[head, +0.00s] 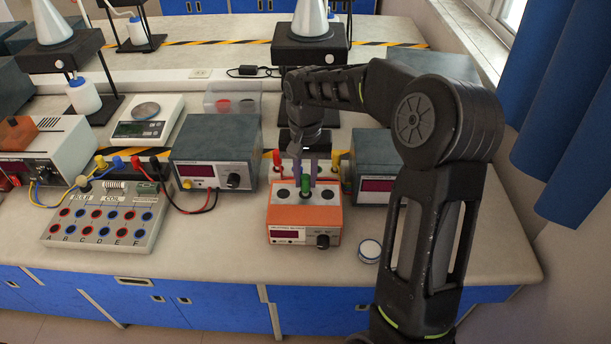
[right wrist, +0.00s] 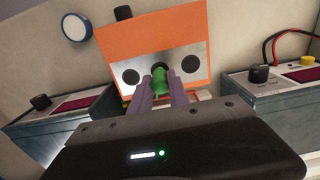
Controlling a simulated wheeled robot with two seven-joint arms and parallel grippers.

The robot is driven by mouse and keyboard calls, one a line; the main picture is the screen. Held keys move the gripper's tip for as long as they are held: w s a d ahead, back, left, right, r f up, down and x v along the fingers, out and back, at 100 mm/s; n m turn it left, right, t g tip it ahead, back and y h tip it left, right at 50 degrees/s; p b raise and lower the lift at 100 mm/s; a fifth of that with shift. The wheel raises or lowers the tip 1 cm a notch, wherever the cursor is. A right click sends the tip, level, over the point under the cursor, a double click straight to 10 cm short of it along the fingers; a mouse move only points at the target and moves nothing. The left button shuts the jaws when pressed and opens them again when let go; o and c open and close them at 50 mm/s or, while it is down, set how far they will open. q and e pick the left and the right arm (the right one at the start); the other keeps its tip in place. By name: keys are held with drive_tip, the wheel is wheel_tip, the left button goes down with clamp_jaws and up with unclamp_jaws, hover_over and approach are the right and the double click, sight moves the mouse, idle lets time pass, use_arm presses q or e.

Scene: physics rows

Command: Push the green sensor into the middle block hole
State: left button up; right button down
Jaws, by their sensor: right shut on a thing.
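The orange block (head: 305,216) stands on the bench, with a pale top plate holding a row of three dark holes. My right gripper (head: 306,175) reaches down over the block with its purple fingers shut on the green sensor (head: 305,188). The sensor is at the middle hole, between the left hole (head: 283,194) and the right hole (head: 328,195). In the right wrist view the green sensor (right wrist: 160,81) lies between the fingers, with the dark rim of the middle hole (right wrist: 160,67) just past its tip. I cannot tell how deep it sits. My left gripper is out of view.
Red (head: 277,158) and yellow (head: 335,158) pieces stand behind the block. A grey power supply (head: 216,150) is at its left and another (head: 372,165) at its right. A small round container (head: 369,250) sits at the front right. Some bench is clear in front.

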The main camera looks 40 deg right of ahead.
drive_tip(key=shift+f, duration=0.2)
drive_tip(key=c, duration=1.2)
unclamp_jaws()
drive_tip(key=shift+o, duration=0.6)
drive_tip(key=o, duration=0.3)
drive_tip(key=shift+r, duration=0.1)
drive_tip(key=shift+r+p, duration=2.3)
drive_tip(key=shift+r, duration=0.9)
